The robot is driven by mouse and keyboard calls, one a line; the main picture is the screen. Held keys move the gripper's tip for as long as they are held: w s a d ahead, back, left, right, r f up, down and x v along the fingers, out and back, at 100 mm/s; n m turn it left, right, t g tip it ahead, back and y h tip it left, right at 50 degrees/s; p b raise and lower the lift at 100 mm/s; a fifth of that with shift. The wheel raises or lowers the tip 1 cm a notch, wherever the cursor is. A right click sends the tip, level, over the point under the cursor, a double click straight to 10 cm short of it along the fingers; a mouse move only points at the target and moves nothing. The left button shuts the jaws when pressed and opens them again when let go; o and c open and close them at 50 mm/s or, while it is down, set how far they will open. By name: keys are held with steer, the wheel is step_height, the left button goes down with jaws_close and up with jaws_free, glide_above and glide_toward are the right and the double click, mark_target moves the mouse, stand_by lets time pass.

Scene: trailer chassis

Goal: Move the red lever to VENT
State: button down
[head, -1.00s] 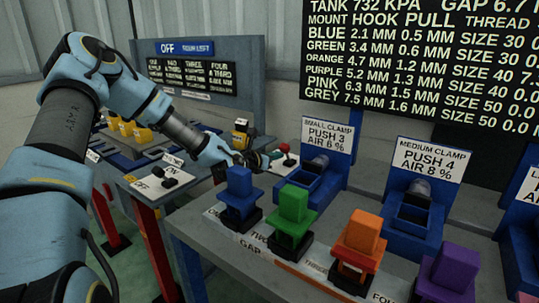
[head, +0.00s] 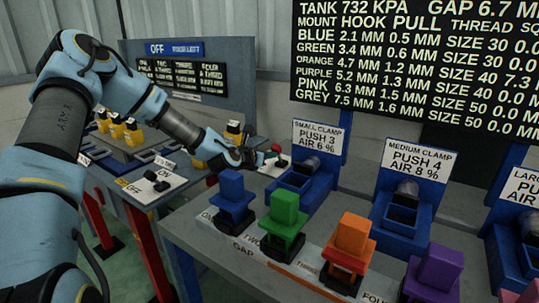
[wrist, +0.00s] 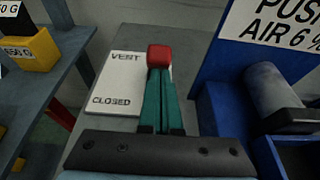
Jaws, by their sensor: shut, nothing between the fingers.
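The red lever's knob (head: 276,149) stands over a white plate (head: 270,168) just left of the small clamp in the head view. In the wrist view the red knob (wrist: 159,57) is at the tips of my gripper (wrist: 158,75), beside the word VENT at the far end of the white label plate (wrist: 118,78). CLOSED is printed at the near end. My gripper's teal fingers are shut together with nothing between them; the tips look to be against or just short of the knob. The lever's stem is hidden behind the fingers.
The blue small clamp (head: 298,180) stands close to the right of the lever. Blue (head: 231,185), green (head: 285,210) and orange (head: 353,235) blocks stand along the bench front. A panel with a black switch (head: 157,183) and yellow weights (head: 116,130) are to the left.

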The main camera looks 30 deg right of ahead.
steer(key=shift+w+d+r+y+p, duration=0.1)
steer(key=shift+d+r+y+p, duration=0.1)
steer(key=shift+r+p, duration=0.25)
steer(key=shift+w+d+r+y+p, duration=0.1)
steer(key=shift+d+r+y+p, duration=0.15)
steer(key=shift+p, duration=0.2)
steer(key=shift+w+d+r+g+y+p, duration=0.25)
steer(key=shift+d+r+g+y+p, duration=0.1)
steer(key=shift+r+g+y+p, duration=0.2)
steer(key=shift+w+d+r+b, duration=0.15)
steer(key=shift+w+d+b, duration=0.2)
steer(key=shift+d, duration=0.3)
steer(key=shift+w+d+r+b, duration=0.2)
steer(key=shift+w+d, duration=0.15)
steer(key=shift+d, duration=0.35)
steer(key=shift+w+d+r+b, duration=0.1)
steer(key=shift+w+d+b, duration=0.25)
steer(key=shift+d, duration=0.3)
steer(key=d, duration=0.1)
steer(key=w+d+b, duration=0.1)
steer(key=shift+w+d+r, duration=0.2)
steer(key=shift+w+d, duration=0.1)
steer(key=shift+d, duration=0.1)
steer(key=shift+r, duration=0.15)
steer(key=shift+w, duration=0.1)
